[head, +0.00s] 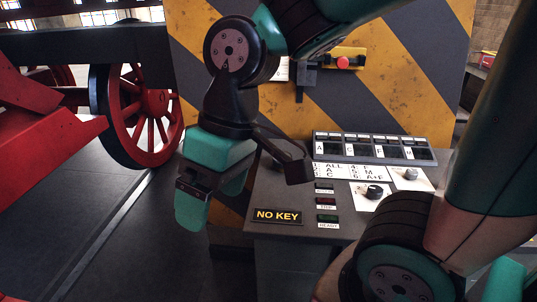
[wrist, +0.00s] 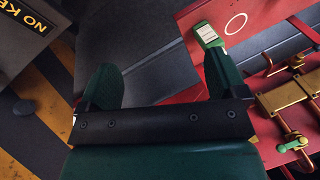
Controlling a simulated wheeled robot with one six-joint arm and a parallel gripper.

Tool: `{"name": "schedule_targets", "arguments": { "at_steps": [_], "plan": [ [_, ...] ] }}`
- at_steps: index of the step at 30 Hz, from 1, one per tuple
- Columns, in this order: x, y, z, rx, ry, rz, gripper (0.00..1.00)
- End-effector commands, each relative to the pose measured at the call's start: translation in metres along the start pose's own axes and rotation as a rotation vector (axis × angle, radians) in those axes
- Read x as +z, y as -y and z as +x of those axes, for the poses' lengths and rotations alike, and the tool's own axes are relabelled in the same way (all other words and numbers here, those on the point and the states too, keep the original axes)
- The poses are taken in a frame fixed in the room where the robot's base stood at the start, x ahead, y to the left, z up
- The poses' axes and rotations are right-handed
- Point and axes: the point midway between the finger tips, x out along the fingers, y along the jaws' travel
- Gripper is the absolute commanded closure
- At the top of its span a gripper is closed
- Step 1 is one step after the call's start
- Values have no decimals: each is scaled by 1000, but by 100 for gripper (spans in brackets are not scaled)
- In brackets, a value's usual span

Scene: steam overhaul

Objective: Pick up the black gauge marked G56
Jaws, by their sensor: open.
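No black gauge marked G56 can be made out in either view. My gripper (head: 212,190) hangs in front of the left side of the grey control console in the head view. In the wrist view its two green fingers (wrist: 163,84) stand wide apart with nothing held between them. Beyond the fingers is a red surface (wrist: 187,95), with a green item bearing a white label (wrist: 208,34) just behind the right finger.
The console (head: 262,195) carries a NO KEY sign (head: 278,216), knobs and displays. A striped panel (head: 400,90) with a red button (head: 343,62) stands behind. A red spoked wheel (head: 140,115) is at left. Brass fittings (wrist: 285,100) lie right in the wrist view. Dark floor (head: 110,240) is clear.

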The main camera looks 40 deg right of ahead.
Motion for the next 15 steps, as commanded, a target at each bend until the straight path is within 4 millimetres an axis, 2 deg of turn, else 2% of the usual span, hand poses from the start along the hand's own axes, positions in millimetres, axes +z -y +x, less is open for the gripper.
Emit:
{"name": "schedule_targets", "arguments": {
  "at_steps": [1,2,3,5,6,8,9,12,15],
  "plan": [
    [-22,-31,-2,38,-5,124,7],
    [-34,-52,-5,64,-7,211,7],
    [-50,-85,-10,100,-12,339,7],
    [-67,-139,-18,154,-19,545,7],
    [-74,-176,-24,187,-25,683,7],
    [-78,-231,-32,231,-35,882,7],
    [-76,-265,-37,256,-41,1007,7],
    [-63,-335,-47,304,-58,1269,7],
    [-47,-379,-53,332,-70,1443,7]
  ]
}}
